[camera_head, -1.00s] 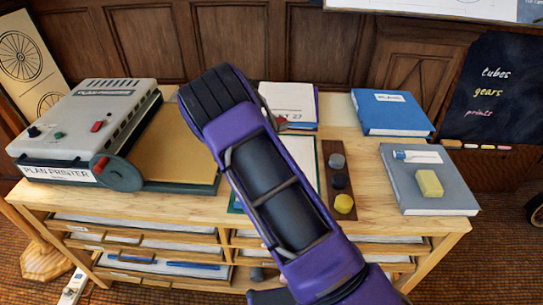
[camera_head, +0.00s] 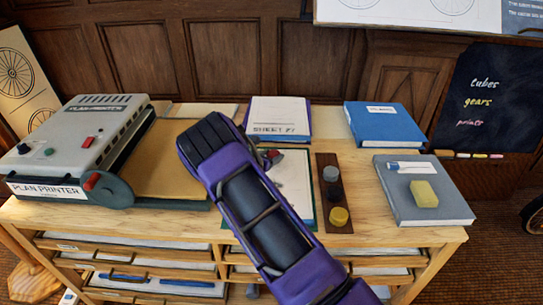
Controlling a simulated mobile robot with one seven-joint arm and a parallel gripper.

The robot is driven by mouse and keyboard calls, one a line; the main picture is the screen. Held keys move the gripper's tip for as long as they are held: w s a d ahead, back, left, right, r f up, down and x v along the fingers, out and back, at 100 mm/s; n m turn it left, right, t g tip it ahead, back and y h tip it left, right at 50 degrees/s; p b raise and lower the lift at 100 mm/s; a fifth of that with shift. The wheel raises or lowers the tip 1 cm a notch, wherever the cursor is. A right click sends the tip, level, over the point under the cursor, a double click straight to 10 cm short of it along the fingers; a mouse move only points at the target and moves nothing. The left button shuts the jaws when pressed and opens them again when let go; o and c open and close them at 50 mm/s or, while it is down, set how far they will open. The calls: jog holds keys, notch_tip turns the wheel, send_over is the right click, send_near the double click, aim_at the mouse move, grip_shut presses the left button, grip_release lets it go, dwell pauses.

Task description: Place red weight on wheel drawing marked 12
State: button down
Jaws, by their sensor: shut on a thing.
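My gripper (camera_head: 268,153) is mostly hidden behind my purple arm, at the middle of the desk. It is shut on the red weight (camera_head: 274,156), which shows as a small red patch beside the arm's right edge. Below is a white sheet on a green-edged board (camera_head: 297,184). My arm covers much of that sheet, and I cannot read a 12 or make out a wheel on it. I cannot tell whether the weight touches the sheet.
A brown rack (camera_head: 342,193) right of the sheet holds grey, dark and yellow weights. A "SHEET 27" binder (camera_head: 278,117) and blue book (camera_head: 384,124) stand behind. A grey book (camera_head: 441,205) with a yellow block (camera_head: 424,194) lies right. The plan printer (camera_head: 85,145) is left.

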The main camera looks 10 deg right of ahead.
jog(key=shift+c, duration=0.6)
grip_release()
jog(key=shift+r+p, duration=0.2)
jog(key=shift+p, duration=0.15)
jog(key=v, duration=1.2)
jog(key=shift+f, duration=0.15)
